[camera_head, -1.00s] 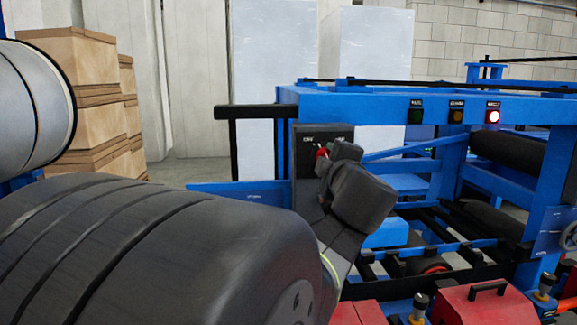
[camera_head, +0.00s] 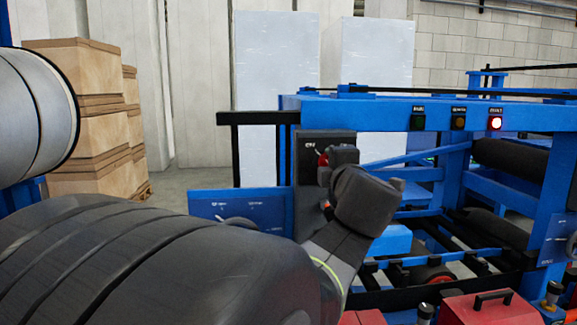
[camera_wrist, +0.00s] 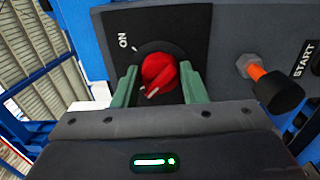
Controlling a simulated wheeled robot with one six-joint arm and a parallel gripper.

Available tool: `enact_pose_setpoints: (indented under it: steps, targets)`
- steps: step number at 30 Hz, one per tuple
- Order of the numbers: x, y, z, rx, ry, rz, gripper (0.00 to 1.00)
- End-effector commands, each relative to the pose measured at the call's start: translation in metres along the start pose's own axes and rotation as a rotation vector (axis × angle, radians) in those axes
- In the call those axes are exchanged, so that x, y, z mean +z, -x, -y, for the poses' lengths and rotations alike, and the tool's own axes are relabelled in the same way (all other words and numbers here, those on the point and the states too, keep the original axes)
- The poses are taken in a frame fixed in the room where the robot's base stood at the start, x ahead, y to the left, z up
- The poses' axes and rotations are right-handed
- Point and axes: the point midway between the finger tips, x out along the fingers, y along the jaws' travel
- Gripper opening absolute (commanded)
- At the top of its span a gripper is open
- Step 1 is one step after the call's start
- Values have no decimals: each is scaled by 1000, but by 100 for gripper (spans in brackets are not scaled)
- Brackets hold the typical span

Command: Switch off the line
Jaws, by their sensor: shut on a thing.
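A red rotary switch (camera_wrist: 159,74) sits on a dark control panel (camera_wrist: 185,25) with an "ON" label at its upper left in the wrist view. My gripper (camera_wrist: 153,86) has its two green fingers on either side of the red knob, shut on it. The knob's pale marking points to the lower left, away from the "ON" label. In the head view the knob (camera_head: 323,159) shows as a small red spot, mostly hidden by my gripper.
An orange and black knob (camera_wrist: 274,85) stands out right of the switch, near a "START" label. The blue machine frame (camera_head: 390,113) with rollers extends to the right. Cardboard boxes (camera_head: 95,125) are stacked at the left. Red boxes (camera_head: 490,308) stand at the front.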

Motion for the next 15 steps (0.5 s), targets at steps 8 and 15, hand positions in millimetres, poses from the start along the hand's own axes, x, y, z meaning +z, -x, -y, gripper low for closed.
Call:
enact_pose_setpoints:
  steps: [8, 15]
  targets:
    - [0, 0, 1, -2, 0, 0, 60]
    - [0, 1, 0, 0, 0, 1, 60]
